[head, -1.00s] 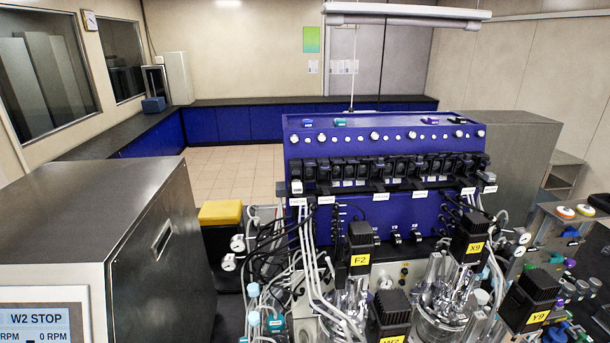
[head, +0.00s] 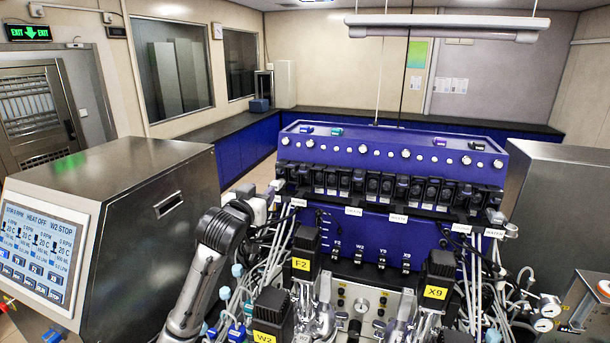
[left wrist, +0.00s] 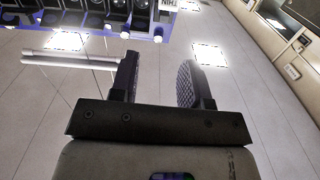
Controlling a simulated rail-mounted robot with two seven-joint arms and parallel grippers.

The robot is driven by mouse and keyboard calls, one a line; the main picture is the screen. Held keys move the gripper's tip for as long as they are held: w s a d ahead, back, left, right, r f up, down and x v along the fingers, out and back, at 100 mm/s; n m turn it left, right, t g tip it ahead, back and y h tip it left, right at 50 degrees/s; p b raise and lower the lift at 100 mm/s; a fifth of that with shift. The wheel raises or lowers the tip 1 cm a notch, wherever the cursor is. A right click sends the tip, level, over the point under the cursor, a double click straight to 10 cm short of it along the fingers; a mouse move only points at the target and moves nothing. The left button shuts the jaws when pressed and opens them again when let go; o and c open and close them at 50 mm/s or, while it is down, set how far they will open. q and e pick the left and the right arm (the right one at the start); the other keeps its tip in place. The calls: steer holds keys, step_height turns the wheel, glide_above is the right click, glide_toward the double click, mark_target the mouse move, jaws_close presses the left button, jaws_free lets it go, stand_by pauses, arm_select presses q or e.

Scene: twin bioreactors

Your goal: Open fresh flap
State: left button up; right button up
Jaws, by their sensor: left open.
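My left gripper (head: 272,190) is at the left end of the row of black flap-fronted units (head: 394,188) on the blue cabinet (head: 345,225). Small white labels hang below the row; their print is too small to read, so I cannot tell which flap is the fresh one. In the left wrist view the gripper (left wrist: 160,78) has its two dark fingers apart with nothing between them. Part of the row shows upside down at the top left there, apart from the fingers. My right gripper is not in view.
Black motor heads marked F2 (head: 303,255), W2 (head: 272,315) and X9 (head: 436,280) stand in front of the cabinet. Tubes and cables (head: 275,250) crowd its left side. A steel console with a screen (head: 42,250) stands left. A lamp tube (head: 445,27) hangs above.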

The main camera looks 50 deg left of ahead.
mark_target(278, 172)
arm_select(q)
steer(key=p+x, duration=0.1)
steer(key=x, duration=0.2)
steer(key=p+x, duration=0.2)
steer(key=x, duration=0.2)
steer(key=p+x, duration=0.2)
steer(key=x, duration=0.2)
steer(key=shift+a+r, duration=0.4)
steer(key=shift+a, duration=0.05)
steer(key=shift+p+x, duration=0.35)
steer(key=shift+x, duration=0.75)
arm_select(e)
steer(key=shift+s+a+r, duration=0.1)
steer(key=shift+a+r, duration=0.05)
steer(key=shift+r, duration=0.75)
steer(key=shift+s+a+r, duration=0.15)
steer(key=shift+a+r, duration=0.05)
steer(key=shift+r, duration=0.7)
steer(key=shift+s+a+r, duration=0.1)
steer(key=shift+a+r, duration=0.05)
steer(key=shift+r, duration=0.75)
arm_select(q)
steer(key=shift+f, duration=0.15)
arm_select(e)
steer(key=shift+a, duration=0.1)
arm_select(q)
steer(key=c, duration=0.6)
